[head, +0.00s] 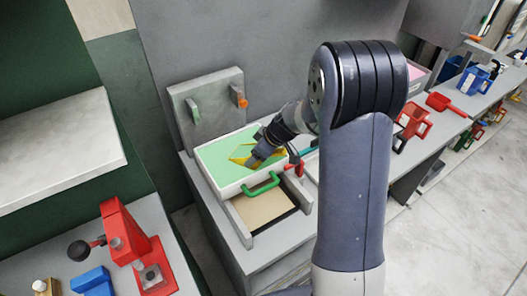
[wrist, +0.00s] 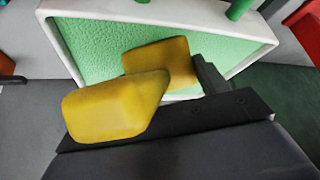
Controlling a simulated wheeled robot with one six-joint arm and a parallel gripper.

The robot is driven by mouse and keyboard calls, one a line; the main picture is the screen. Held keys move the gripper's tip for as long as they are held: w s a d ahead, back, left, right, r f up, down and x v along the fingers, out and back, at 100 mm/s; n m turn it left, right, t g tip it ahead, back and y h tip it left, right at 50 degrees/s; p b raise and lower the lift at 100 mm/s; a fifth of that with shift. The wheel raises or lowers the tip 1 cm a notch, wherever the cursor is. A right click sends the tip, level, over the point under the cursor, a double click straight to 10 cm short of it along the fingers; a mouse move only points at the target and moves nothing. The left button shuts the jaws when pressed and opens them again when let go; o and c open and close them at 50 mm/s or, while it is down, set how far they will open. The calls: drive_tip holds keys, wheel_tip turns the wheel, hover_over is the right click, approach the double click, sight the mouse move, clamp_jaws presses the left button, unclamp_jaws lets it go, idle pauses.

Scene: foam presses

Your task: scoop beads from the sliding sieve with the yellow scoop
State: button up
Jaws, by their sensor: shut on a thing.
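The sliding sieve (head: 232,189) is a white-walled tray with a pale green bead bed (head: 218,158) and a green front handle (head: 262,186). My gripper (head: 262,156) reaches down over the middle of the bed, shut on the yellow scoop (head: 241,154). The scoop's thin yellow edge shows low at the bed, left of the jaws. Whether it touches the beads, or holds any, I cannot tell. In the wrist view, yellow shapes (wrist: 118,105) stand before the green bed, inside the white rim (wrist: 170,25); which are scoop and which are finger is unclear.
A grey panel (head: 212,100) with a green and an orange handle stands behind the sieve. A tan tray (head: 262,208) lies below its front. A red press (head: 128,245) stands at lower left. Red and blue containers line the right bench. My arm hides the bench's middle.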

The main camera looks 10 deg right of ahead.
drive_tip(key=shift+a+f+y, duration=0.2)
drive_tip(key=shift+f+y, duration=0.1)
drive_tip(key=shift+f, duration=0.4)
drive_tip(key=shift+w+a+f+t+y+b, duration=0.2)
drive_tip(key=shift+t+y+b, duration=0.15)
drive_tip(key=shift+b, duration=0.85)
drive_tip(key=b, duration=0.5)
drive_tip(key=shift+w+a+f+t+y, duration=0.1)
drive_tip(key=shift+w+a+t+y, duration=0.2)
drive_tip(key=shift+w+t+y, duration=0.1)
